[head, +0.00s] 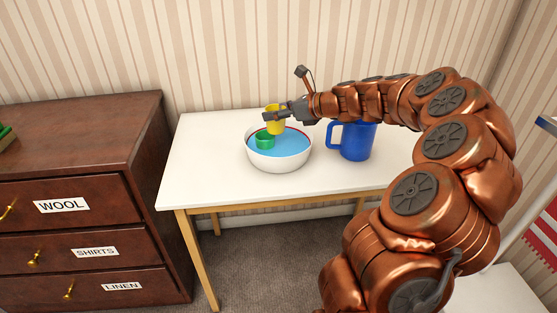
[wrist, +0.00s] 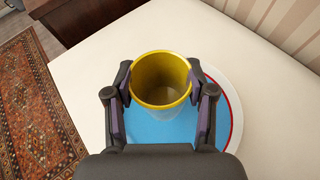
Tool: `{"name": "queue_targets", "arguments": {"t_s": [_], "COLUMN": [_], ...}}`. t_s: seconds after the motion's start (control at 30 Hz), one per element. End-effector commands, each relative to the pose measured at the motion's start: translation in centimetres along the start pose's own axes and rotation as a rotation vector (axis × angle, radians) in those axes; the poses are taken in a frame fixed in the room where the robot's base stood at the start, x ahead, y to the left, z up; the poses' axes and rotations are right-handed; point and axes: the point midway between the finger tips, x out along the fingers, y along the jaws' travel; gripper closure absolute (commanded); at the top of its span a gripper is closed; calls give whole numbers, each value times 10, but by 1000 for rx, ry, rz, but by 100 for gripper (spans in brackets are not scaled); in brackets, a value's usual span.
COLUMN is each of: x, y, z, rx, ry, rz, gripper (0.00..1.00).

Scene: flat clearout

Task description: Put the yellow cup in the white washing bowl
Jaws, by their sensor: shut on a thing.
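The yellow cup (head: 275,124) is held upright by my gripper (head: 280,117) above the white washing bowl (head: 279,163). The bowl stands on the white table and has a red line inside its rim and a blue inside. A green cup (head: 264,140) is in the bowl at the left. In the wrist view the fingers of my gripper (wrist: 160,100) are shut on the two sides of the yellow cup (wrist: 160,72), with the blue of the bowl below; the white rim of the bowl (wrist: 237,112) shows at the right. The green cup is hidden there.
A blue jug (head: 357,141) stands on the table (head: 205,150) just right of the bowl, under my arm. A brown chest of drawers (head: 90,145) with labels stands at the left, with a green thing (head: 6,134) on top. The table left of the bowl is clear.

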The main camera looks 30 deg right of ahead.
Motion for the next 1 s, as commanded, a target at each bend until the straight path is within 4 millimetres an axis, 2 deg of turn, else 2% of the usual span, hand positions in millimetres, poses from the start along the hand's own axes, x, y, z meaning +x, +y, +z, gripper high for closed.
{"name": "queue_targets", "arguments": {"t_s": [0.03, 0.2, 0.43, 0.57, 0.8, 1.0], "x": [-8, -32, -50, -47, -31, -27], "y": [-8, -15, -15, -15, -17, -18], "z": [-7, -10, -10, -21, -58, -69], "rx": [-7, -34, -56, -55, -54, -56], "ry": [2, 7, 7, 7, 8, 7], "rz": [10, 72, 127, 135, 135, 133], "gripper": [83, 83, 83, 83, 83, 83]}}
